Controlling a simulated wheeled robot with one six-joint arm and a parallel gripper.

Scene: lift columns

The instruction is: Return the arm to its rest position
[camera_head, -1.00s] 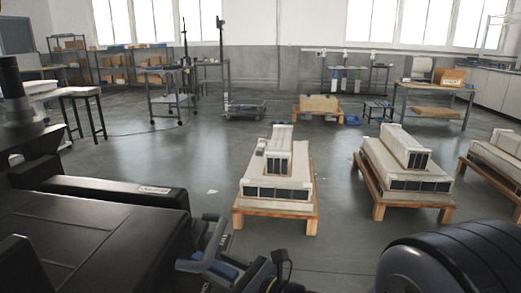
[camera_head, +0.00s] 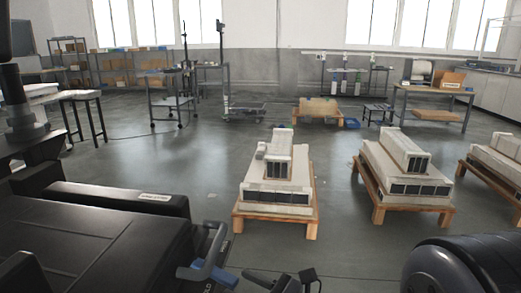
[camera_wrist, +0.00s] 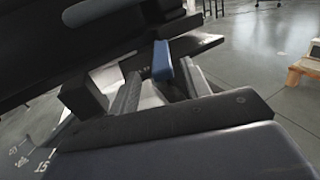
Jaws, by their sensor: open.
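A dark rounded link of my arm (camera_head: 465,268) fills the lower right corner of the head view. My black base (camera_head: 95,240) fills the lower left.
Wooden pallets with stacked pale blocks stand ahead: one in the middle (camera_head: 245,222), one to the right (camera_head: 378,212), one at the right edge (camera_head: 480,172). A wheeled cart (camera_head: 170,103) and a workbench (camera_head: 432,91) stand farther back. Grey floor between is clear.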

